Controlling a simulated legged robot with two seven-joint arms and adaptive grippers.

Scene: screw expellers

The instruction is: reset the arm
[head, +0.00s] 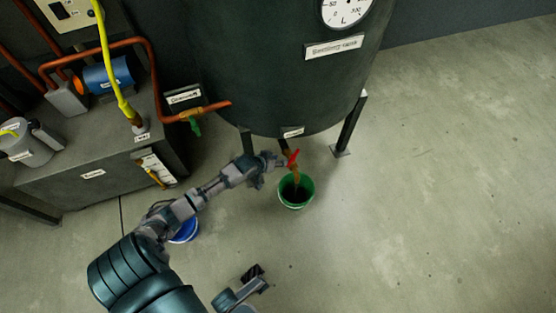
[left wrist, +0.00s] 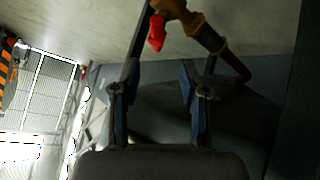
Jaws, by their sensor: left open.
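My left arm reaches from the lower left in the head view to the drain valve under the big dark tank (head: 270,75). My left gripper (head: 278,161) is open beside the valve's red handle (head: 292,158). In the left wrist view its two fingers (left wrist: 157,85) stand apart with nothing between them. The red handle (left wrist: 157,33) and brass valve body (left wrist: 207,36) show beyond the fingertips, apart from them. A grey part with a dark pad (head: 245,287) at the bottom edge may be my right gripper; its jaws are unclear.
A green bucket (head: 296,204) stands under the valve, with a brown streak between them. A blue container (head: 184,232) is partly behind my arm. Tank legs (head: 350,125) flank the valve. A dark cabinet (head: 95,185) with pipes stands left. The floor at right is clear.

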